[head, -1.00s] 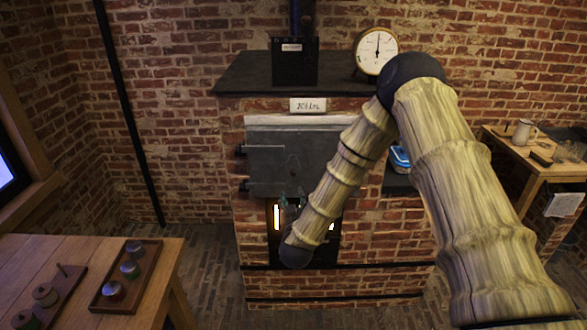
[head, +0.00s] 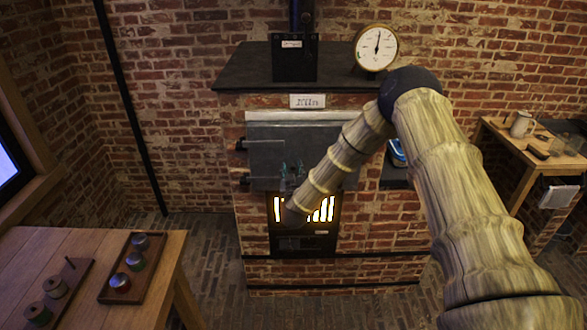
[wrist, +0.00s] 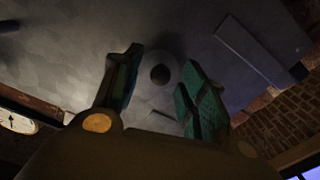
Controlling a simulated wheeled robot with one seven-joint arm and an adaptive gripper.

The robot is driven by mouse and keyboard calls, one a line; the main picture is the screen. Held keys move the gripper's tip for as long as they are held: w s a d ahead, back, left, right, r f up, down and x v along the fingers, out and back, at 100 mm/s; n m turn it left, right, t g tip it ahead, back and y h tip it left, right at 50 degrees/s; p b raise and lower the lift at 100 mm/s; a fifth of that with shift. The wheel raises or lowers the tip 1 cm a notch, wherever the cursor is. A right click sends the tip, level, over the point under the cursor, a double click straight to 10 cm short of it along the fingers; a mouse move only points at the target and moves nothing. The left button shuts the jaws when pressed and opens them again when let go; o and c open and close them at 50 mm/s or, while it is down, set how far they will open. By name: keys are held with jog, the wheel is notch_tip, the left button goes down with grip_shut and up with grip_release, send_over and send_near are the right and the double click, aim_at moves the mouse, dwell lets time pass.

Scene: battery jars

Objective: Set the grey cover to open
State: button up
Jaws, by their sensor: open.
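The kiln's grey metal door (head: 265,150) is on the front of the brick kiln, with hinges at its left side; it looks shut. I take it, or the small round piece on it, to be the grey cover; I cannot tell which. In the wrist view the grey surface (wrist: 75,60) fills most of the picture. The round grey piece with a dark centre (wrist: 160,74) shows between my fingers. My gripper (head: 291,168) is open, its green fingers in front of the door's lower part; the wrist view shows them spread (wrist: 162,85). I cannot tell whether they touch anything.
A glowing barred opening (head: 318,210) is below the door, partly behind my arm. A dial gauge (head: 376,47) and a black box (head: 295,58) stand on the kiln top. A wooden table (head: 60,250) with a tray of jars (head: 138,268) is at left. A side table (head: 545,150) stands at right.

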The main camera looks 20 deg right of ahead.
jog(key=shift+w, duration=0.1)
jog(key=shift+c, duration=0.4)
grip_shut()
jog(key=shift+f+b, duration=0.1)
jog(key=shift+b, duration=0.2)
